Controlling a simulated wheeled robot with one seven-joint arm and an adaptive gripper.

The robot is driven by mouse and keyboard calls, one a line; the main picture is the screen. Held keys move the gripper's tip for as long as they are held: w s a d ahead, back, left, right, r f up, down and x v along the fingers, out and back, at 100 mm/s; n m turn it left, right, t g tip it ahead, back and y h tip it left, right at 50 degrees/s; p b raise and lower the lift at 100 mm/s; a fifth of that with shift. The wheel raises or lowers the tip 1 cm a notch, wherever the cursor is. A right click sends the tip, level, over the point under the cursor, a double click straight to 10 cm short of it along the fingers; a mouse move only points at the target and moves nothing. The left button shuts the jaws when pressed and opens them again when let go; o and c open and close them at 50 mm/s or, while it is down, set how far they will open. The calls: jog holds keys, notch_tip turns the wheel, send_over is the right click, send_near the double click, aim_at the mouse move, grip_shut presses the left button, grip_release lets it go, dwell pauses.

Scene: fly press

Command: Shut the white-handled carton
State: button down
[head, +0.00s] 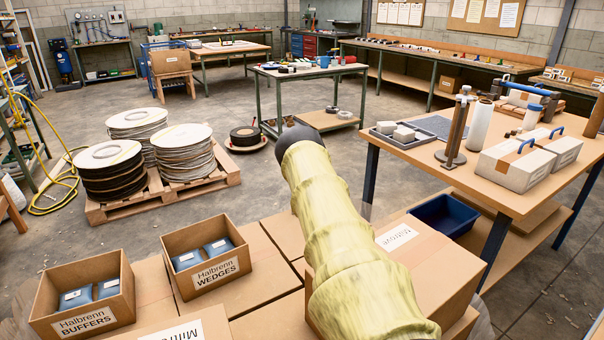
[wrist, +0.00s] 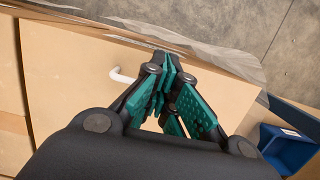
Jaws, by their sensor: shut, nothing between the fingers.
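The white handle (wrist: 122,77) shows in the wrist view, on a broad tan cardboard face (wrist: 70,75) of the carton. The handle is partly hidden behind my gripper. My gripper (wrist: 168,62) is shut and empty, its teal-padded fingertips just right of the handle and over the cardboard. I cannot tell whether they touch it. In the head view, a labelled cardboard carton (head: 437,262) stands at the right of the stack, partly behind my sleeved arm. No white handle shows there, and how far any flap is open cannot be told. My gripper is hidden in the head view.
Open boxes of wedges (head: 205,262) and buffers (head: 83,295) stand on the stack's left. A blue bin (head: 443,215) sits low beside the workbench (head: 520,200) at right; it also shows in the wrist view (wrist: 287,148).

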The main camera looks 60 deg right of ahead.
jog(key=shift+r, duration=0.1)
notch_tip(320, 180, up, 12)
jog(key=s+a, duration=0.1)
jog(key=s, duration=0.1)
dwell(0.8)
